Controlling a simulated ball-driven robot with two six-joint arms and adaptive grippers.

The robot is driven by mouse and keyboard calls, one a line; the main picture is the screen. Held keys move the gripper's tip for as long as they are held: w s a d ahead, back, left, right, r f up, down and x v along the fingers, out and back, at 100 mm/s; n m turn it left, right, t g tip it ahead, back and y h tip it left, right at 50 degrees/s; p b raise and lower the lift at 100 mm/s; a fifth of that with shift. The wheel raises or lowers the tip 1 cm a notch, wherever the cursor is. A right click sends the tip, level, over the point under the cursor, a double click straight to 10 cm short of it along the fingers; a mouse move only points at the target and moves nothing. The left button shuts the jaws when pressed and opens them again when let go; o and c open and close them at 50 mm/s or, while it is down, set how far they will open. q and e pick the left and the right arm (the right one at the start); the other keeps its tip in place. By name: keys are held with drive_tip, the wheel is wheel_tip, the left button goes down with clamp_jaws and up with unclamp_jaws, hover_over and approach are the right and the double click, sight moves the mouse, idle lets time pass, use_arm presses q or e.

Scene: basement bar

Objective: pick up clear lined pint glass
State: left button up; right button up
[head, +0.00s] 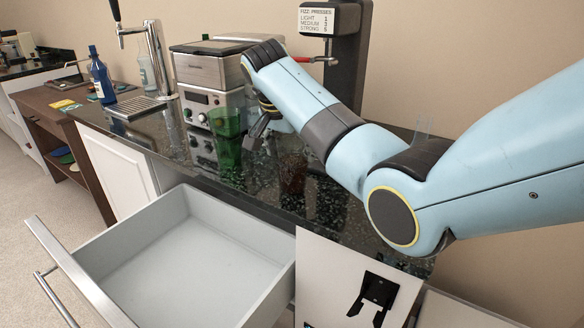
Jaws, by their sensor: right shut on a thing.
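My right gripper (258,132) reaches over the dark counter from the right, its fingers pointing down. It is shut on a clear glass (281,124), which shows only as a pale patch beside the dark fingers. The fingers and wrist hide most of this glass, so I cannot make out its lines or tell whether it touches the counter. A green glass (227,123) stands just left of the fingers. Part of another clear object (422,128) shows behind my right arm. My left gripper is not in view.
An open, empty drawer (190,255) juts out below the counter (180,150). A coffee machine (206,80) stands behind the green glass. A beer tap (155,55) and a blue bottle (100,76) are at left.

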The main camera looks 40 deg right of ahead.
drive_tip(key=c, duration=0.4)
drive_tip(key=shift+c, duration=0.2)
drive_tip(key=shift+r, duration=0.15)
drive_tip(key=shift+r, duration=0.6)
drive_tip(key=s+d+r+p, duration=0.1)
drive_tip(key=s+r, duration=0.2)
drive_tip(key=s+d+r+p, duration=0.2)
drive_tip(key=s+r, duration=0.1)
drive_tip(key=s, duration=0.1)
drive_tip(key=s+d+r+p, duration=0.1)
drive_tip(key=s+d+r, duration=0.1)
drive_tip(key=s+r, duration=0.1)
drive_tip(key=shift+s+d+r, duration=0.1)
drive_tip(key=shift+s+r, duration=0.05)
drive_tip(key=shift+r, duration=0.15)
